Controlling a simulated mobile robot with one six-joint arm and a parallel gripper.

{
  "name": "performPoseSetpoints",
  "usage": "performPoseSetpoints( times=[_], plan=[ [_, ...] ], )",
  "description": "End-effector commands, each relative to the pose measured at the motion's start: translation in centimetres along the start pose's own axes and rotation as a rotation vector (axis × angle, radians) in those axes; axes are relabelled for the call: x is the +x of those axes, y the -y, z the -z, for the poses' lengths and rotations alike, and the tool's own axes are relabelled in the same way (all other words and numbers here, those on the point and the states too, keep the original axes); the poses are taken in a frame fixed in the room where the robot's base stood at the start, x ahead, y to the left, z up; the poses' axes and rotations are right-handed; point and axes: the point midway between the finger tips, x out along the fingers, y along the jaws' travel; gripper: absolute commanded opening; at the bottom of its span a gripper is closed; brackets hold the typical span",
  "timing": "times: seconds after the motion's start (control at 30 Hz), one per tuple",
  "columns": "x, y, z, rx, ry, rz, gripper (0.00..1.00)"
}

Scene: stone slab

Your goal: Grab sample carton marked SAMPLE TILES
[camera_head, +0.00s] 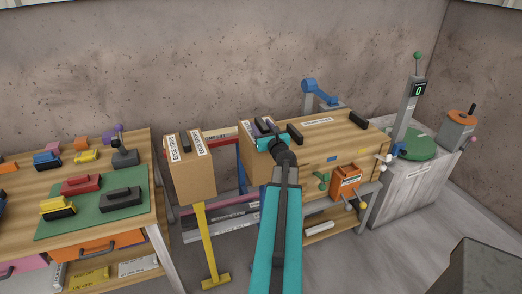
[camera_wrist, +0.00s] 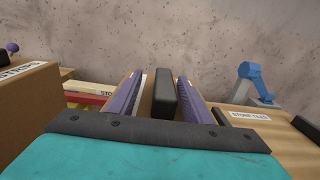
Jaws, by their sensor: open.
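A tan carton (camera_head: 250,168) stands in the middle of the head view, partly covered by my arm. A label on its top is mostly hidden and I cannot read it. My gripper (camera_head: 264,127) is over this carton's top. In the wrist view my gripper (camera_wrist: 160,82) is open, its two purple fingers on either side of a black upright grip (camera_wrist: 164,97), with gaps visible on both sides. I cannot tell how deep the fingers reach.
Another tan carton (camera_head: 191,183), its label seeming to end in STRIPS, stands left. A wide wooden case (camera_head: 345,132) with a label seeming to read STONE TILES is close on the right. A blue clamp-like tool (camera_head: 318,88) rises behind.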

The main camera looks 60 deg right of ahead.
Motion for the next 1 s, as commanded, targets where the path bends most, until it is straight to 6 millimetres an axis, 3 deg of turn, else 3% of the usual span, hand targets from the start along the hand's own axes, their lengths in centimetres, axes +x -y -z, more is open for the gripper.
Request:
performPoseSetpoints(
  times=[0.47,0.77,1.0],
  plan=[
    [-0.4,1.4,0.0,0.0,0.0,0.016,0.45],
    [-0.4,1.4,0.0,-0.001,0.0,0.017,0.0],
    [-0.4,1.5,0.0,0.0,0.0,0.017,0.0]
  ],
)
